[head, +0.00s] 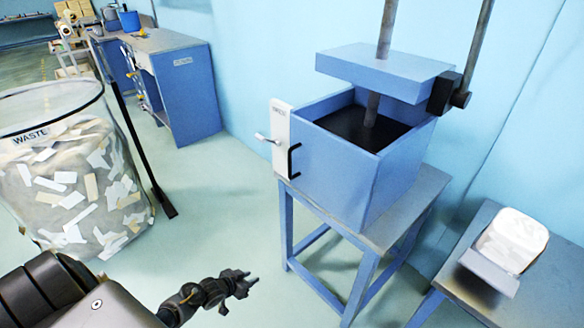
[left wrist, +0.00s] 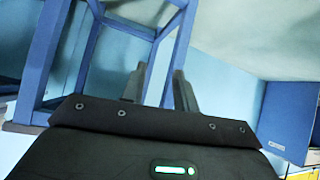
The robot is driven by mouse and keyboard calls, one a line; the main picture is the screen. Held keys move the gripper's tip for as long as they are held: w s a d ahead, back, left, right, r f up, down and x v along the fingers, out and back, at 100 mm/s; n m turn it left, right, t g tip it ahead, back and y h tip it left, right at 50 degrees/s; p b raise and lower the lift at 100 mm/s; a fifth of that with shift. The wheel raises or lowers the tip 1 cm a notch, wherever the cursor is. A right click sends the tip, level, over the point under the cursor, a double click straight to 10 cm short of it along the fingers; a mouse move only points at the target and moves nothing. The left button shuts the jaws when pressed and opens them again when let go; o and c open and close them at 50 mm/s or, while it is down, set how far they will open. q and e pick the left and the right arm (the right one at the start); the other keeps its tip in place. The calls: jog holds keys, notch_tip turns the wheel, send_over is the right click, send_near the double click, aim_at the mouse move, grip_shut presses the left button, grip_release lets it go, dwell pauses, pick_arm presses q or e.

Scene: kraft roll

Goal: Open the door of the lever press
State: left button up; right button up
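The lever press (head: 345,165) is a blue open-topped box on a blue stand, under a blue plate on a grey rod. A narrow white panel (head: 282,120) is at the box's left edge, with a small light lever (head: 266,139) sticking out left. A black bar handle (head: 293,161) is beside it. The door looks shut, though its outline is hard to tell. My left gripper (head: 246,284) is low and left of the stand, apart from the press. In the left wrist view its two fingers (left wrist: 159,84) are apart with nothing between them. My right gripper is out of view.
The press stand's legs (head: 286,225) are right of my left gripper. A waste bin (head: 60,190) full of paper scraps is at left. A low table (head: 545,290) with a white object (head: 513,240) is at right. A blue workbench (head: 185,95) is behind. The floor between bin and stand is mostly clear.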

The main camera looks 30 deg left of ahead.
pick_arm(q)
jog(key=w+a+r+m+t+h, duration=0.1)
jog(key=w+a+r+t, duration=0.1)
jog(key=w+r, duration=0.55)
jog(key=w+a+r+t+h, duration=0.15)
jog(key=w+r, duration=0.25)
jog(key=r, duration=0.7)
jog(key=m+t+h, duration=0.2)
jog(key=h, duration=0.1)
send_near(290, 176)
jog(key=a+f, duration=0.2)
jog(key=shift+r+m+h+b, duration=0.95)
jog(key=shift+r+b, duration=0.7)
jog(key=shift+r, duration=1.1)
jog(key=x, duration=1.1)
jog(key=shift+d+f, duration=0.1)
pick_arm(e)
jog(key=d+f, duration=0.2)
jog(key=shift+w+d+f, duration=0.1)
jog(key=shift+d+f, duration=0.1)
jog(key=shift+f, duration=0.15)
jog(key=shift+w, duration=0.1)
pick_arm(q)
grip_shut()
jog(key=shift+p, duration=0.3)
